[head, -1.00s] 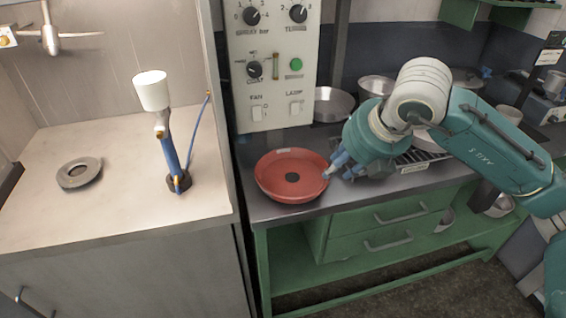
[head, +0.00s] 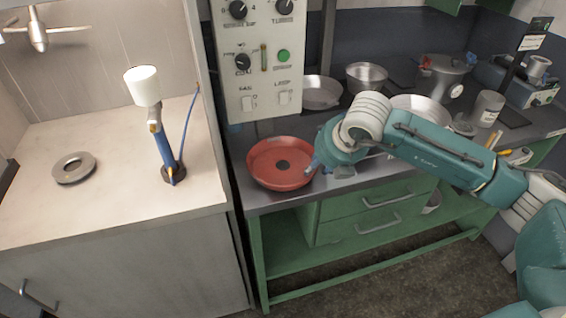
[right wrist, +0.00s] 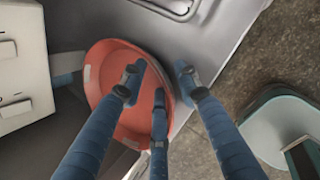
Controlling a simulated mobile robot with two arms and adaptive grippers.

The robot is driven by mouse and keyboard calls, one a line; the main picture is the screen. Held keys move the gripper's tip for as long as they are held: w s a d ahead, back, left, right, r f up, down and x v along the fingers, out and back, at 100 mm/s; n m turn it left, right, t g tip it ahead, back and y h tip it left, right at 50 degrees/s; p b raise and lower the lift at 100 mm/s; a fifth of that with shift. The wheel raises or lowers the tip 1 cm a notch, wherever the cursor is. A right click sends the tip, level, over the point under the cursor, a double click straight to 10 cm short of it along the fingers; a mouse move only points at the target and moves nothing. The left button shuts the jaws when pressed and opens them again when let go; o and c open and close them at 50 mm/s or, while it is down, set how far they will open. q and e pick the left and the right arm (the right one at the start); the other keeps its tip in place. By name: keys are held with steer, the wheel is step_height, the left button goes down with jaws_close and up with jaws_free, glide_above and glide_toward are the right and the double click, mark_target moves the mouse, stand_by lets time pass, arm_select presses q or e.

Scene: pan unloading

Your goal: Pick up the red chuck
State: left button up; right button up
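The red chuck (head: 268,166) is a shallow, round, pan-like red piece with a dark centre. It lies flat on the grey bench (head: 285,200), just below the control panel. It also shows in the right wrist view (right wrist: 105,66). My right gripper (head: 316,166) is at its right rim. In the right wrist view my right gripper (right wrist: 160,80) is open, its blue fingers spread. Two fingers are over the inside of the chuck and one is beyond its rim, over the bench. I cannot tell whether any finger touches it. My left gripper is not in view.
The control panel (head: 258,65) stands close behind the chuck. Metal pans (head: 320,93) and a pot (head: 443,75) are farther back on the bench. On the left worktop are a grey ring (head: 74,167) and a blue-handled tool with a white cup (head: 142,86).

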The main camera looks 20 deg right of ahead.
steer(key=shift+c, duration=0.3)
steer(key=shift+s, duration=0.1)
jaws_close()
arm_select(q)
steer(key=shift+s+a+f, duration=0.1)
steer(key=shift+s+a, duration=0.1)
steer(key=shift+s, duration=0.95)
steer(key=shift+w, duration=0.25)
arm_select(e)
steer(key=shift+r, duration=0.2)
